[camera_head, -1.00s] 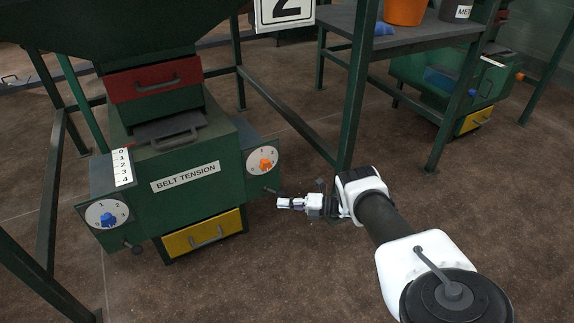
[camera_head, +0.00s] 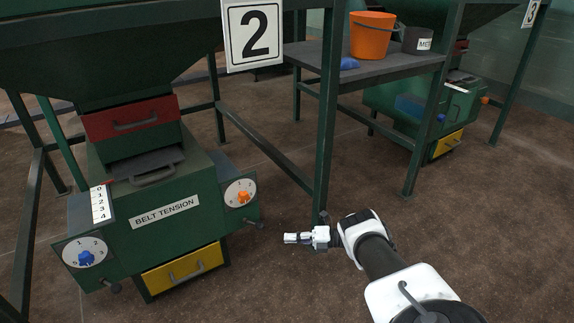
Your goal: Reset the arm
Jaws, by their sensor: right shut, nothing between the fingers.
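My right gripper (camera_head: 299,238) is white and shut, with nothing in it. It is in the head view a little right of the green belt tension machine (camera_head: 185,238), over the brown floor and apart from the machine. My right arm (camera_head: 378,258) comes in from the lower right and reaches left. My left gripper and arm are not in view.
The machine carries an orange knob (camera_head: 243,197), a blue knob (camera_head: 86,258), a red drawer (camera_head: 131,117) and a yellow drawer (camera_head: 182,270). A green post (camera_head: 328,120) stands behind my gripper. A table (camera_head: 385,68) holds an orange bucket (camera_head: 371,36). Floor at right is clear.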

